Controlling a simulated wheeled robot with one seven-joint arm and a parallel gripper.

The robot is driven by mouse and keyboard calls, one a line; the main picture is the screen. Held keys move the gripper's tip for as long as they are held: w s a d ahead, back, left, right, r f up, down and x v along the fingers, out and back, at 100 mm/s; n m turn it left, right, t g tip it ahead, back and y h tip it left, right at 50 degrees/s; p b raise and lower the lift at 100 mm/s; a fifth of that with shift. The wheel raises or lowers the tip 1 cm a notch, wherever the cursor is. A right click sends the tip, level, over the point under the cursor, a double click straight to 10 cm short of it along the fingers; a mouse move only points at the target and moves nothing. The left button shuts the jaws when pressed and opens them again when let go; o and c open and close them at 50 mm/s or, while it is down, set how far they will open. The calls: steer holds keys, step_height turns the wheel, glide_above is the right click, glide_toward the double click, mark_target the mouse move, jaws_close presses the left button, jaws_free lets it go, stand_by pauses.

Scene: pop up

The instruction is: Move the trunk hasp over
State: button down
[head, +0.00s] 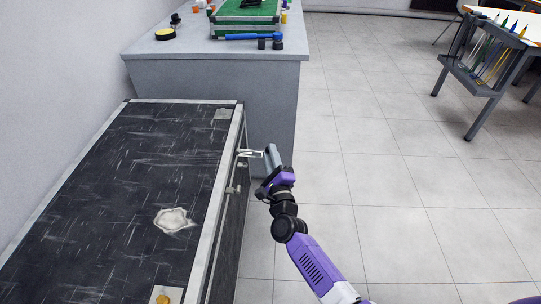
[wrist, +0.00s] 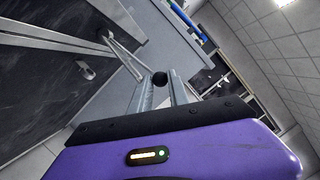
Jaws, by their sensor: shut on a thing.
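The black trunk (head: 130,190) with pale metal edging stands at the left of the head view, its lid down. The trunk hasp (head: 249,153), a thin pale metal loop, sticks out from the upper part of its front side. My gripper (head: 269,155) is beside that side, shut on the outer end of the hasp. In the wrist view the hasp (wrist: 122,54) runs from the trunk edge towards my gripper (wrist: 160,84). The exact contact is partly hidden by the fingers.
A second metal fitting (head: 234,189) is on the trunk's front side. A grey workbench (head: 215,75) with a green case (head: 248,12) stands behind the trunk. The tiled floor (head: 400,180) to the right is clear. A table with a tool rack (head: 490,65) stands at the far right.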

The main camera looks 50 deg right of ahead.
steer(key=shift+r, duration=0.2)
steer(key=shift+w+a+r+p, duration=0.2)
steer(key=shift+r+p, duration=0.6)
steer(key=shift+p, duration=0.05)
steer(key=c, duration=1.1)
jaws_free()
steer(key=shift+f, duration=0.1)
steer(key=shift+c, duration=0.2)
steer(key=p+v, duration=0.1)
steer(key=v, duration=0.7)
steer(key=shift+p, duration=0.35)
steer(key=shift+w, duration=0.1)
